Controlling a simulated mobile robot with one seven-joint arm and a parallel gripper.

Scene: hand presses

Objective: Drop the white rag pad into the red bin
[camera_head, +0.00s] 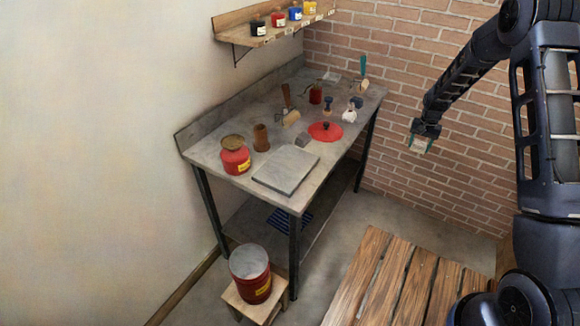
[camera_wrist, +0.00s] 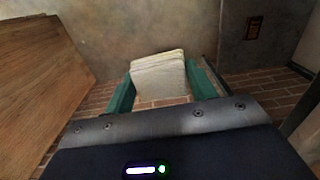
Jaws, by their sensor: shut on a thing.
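The white rag pad (camera_wrist: 158,74) is a pale, flat, layered block between the green fingers of my gripper (camera_wrist: 161,86) in the wrist view. My gripper is shut on it. In the head view my gripper (camera_head: 419,143) hangs in the air at the right, in front of the brick wall, with a small pale bit of the pad between its fingers. The bin's floor is hard to make out.
The bin stands on a low wooden stool (camera_head: 233,301). A slatted wooden top (camera_head: 393,283) fills the lower right. A shelf (camera_head: 270,37) holds small jars.

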